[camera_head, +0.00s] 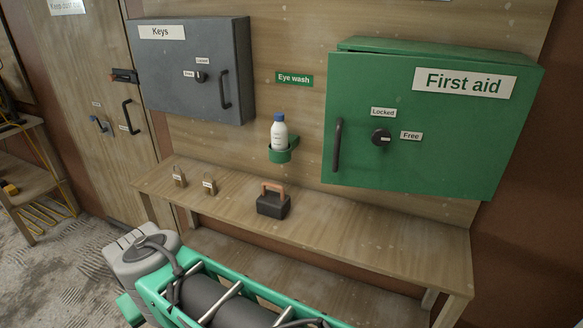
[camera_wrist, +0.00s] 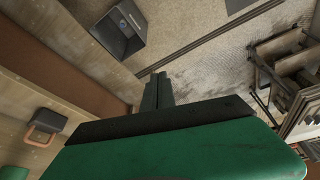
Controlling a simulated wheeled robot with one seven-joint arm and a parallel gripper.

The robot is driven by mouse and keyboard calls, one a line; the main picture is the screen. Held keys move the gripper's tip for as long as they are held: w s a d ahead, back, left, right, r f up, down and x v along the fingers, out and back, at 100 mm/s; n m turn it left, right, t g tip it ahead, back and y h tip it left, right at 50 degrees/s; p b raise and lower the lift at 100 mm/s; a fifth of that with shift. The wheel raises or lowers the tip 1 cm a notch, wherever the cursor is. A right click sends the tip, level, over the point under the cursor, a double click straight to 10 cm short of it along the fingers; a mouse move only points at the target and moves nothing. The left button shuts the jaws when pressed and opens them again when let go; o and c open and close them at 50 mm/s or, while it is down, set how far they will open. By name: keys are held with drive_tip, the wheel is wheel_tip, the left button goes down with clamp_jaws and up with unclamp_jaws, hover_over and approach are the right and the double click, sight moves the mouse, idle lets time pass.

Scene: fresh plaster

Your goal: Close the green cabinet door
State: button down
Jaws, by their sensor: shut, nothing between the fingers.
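The green cabinet (camera_head: 350,80), labelled "First aid", hangs on the wooden wall at the right in the head view. Its door faces me, with a dark vertical handle (camera_head: 337,145) near the left edge. A round dark knob (camera_head: 381,137) sits between a "Locked" label and a "Free" label.
A grey "Keys" cabinet (camera_head: 190,85) hangs at the left. A bottle (camera_head: 279,132) stands in a green wall holder (camera_head: 283,155). A wooden stand (camera_head: 35,150) is at far left.

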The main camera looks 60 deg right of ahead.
drive_tip(key=w+d+r+m+h+p, duration=0.1)
drive_tip(key=d+r+m+h, duration=0.1)
drive_tip(key=d+r+m, duration=0.5)
drive_tip(key=w+d+r+m+h+p, duration=0.1)
drive_tip(key=d+r+m+h, duration=0.2)
drive_tip(key=d, duration=0.6)
drive_tip(key=s+d+r+m+g+h+p, duration=0.1)
drive_tip(key=s+d+r+m+g, duration=0.5)
drive_tip(key=s+d+r+m, duration=1.05)
drive_tip(key=shift+m, duration=0.95)
drive_tip(key=d+f, duration=0.2)
drive_tip(key=f, duration=0.1)
drive_tip(key=w+d+f+b, duration=0.1)
drive_tip(key=d+f, duration=0.1)
drive_tip(key=f, duration=0.1)
drive_tip(key=d+f+b, duration=0.1)
drive_tip(key=d+f, duration=0.2)
drive_tip(key=shift+w+d+f, duration=0.1)
drive_tip(key=shift+w+f, duration=0.25)
drive_tip(key=shift+w, duration=0.05)
